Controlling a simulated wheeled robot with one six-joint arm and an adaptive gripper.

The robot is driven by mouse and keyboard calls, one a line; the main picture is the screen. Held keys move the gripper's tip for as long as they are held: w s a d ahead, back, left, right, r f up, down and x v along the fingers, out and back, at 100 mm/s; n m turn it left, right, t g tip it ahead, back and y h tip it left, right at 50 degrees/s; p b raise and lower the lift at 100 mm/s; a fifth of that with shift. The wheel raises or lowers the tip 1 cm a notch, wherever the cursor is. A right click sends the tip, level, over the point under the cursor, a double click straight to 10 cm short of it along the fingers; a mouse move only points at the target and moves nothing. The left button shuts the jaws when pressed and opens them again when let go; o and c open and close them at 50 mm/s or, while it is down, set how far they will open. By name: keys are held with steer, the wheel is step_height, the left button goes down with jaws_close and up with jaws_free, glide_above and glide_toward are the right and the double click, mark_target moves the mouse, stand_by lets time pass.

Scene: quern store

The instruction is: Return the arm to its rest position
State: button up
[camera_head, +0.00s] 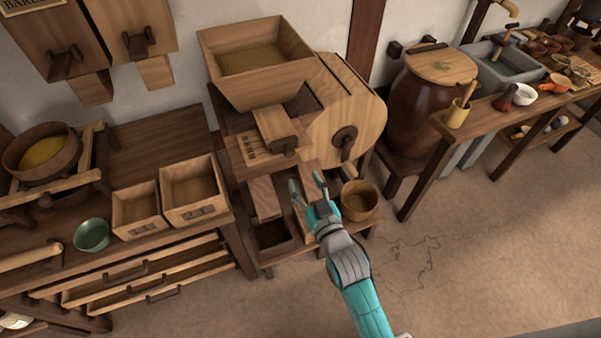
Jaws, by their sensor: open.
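My gripper (308,184) is at the end of my teal and grey arm, which reaches up from the bottom right of the view. Its two fingers are apart and I see nothing between them. It is in front of the wooden mill (338,103), over or close to the mill's low front shelf; the exact gap is hard to tell. A round wooden tub (359,201) stands just right of the fingers. My gripper hides part of the mill's lower front.
A wooden hopper (250,62) tops the mill. At left, a bench holds two wooden boxes (191,190), a green bowl (92,235) and a sieve (42,152). At right stand a lidded barrel (428,105) and a table with a sink (502,68). The floor (470,240) at lower right is clear.

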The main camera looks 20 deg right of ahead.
steer(key=shift+s, duration=0.35)
stand_by(0.3)
steer(key=s+f+g, duration=0.1)
steer(key=s+f, duration=0.1)
steer(key=s, duration=0.8)
steer(key=s+f+g, duration=0.1)
steer(key=s+f, duration=0.2)
steer(key=s, duration=0.8)
steer(key=s+r, duration=0.2)
steer(key=s, duration=0.6)
steer(key=s+r+g, duration=0.1)
steer(key=s+r, duration=0.2)
steer(key=s, duration=0.5)
steer(key=shift+s, duration=0.35)
